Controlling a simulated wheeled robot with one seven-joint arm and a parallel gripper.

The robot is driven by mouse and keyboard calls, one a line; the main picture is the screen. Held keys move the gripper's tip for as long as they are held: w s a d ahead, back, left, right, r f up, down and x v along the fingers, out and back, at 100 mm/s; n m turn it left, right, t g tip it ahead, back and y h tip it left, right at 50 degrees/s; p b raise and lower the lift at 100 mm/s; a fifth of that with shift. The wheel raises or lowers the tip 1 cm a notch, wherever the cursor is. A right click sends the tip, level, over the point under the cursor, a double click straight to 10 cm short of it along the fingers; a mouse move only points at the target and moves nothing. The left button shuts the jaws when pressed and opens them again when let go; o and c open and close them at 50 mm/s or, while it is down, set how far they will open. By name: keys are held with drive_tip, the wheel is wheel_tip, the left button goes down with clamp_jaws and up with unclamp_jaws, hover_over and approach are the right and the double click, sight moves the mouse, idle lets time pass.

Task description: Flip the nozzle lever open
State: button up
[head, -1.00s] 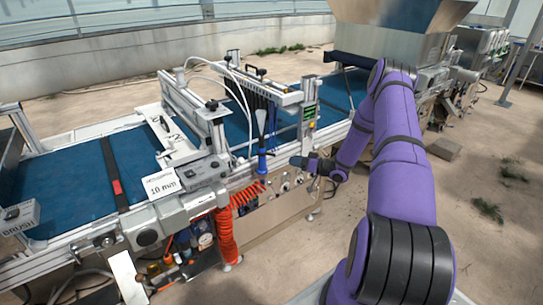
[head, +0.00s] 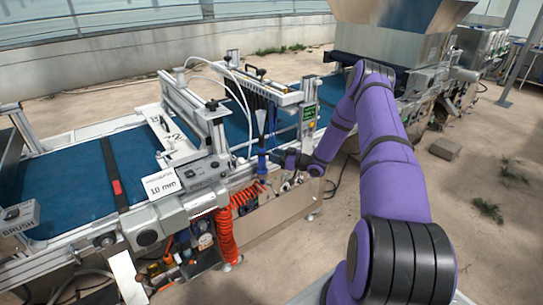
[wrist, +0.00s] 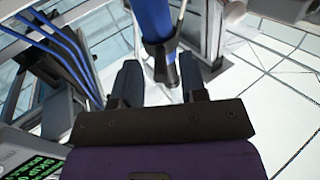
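A blue nozzle (head: 262,160) hangs upright at the front side of the seeder, above a coiled orange hose. In the head view my gripper (head: 278,157) is just to its right, at about the same height; I cannot tell there whether they touch. In the wrist view the blue nozzle (wrist: 152,22) comes down from the top and has a dark end piece. My gripper (wrist: 159,80) has its two dark fingers apart, and the dark end shows between or just beyond them. A thin pale rod runs beside the nozzle; I cannot tell whether it is the lever.
The coiled orange hose (head: 228,232) hangs below left. A green-lit display (head: 309,113) stands on a post just above my gripper; it also shows in the wrist view (wrist: 34,170). Blue tubes (wrist: 68,48) run at the left.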

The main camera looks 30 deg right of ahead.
drive_tip(key=shift+x, duration=1)
clamp_jaws()
drive_tip(key=shift+w+d+n+g+y, duration=0.15)
drive_tip(key=shift+n+g+y, duration=0.25)
drive_tip(key=shift+n+y, duration=0.15)
unclamp_jaws()
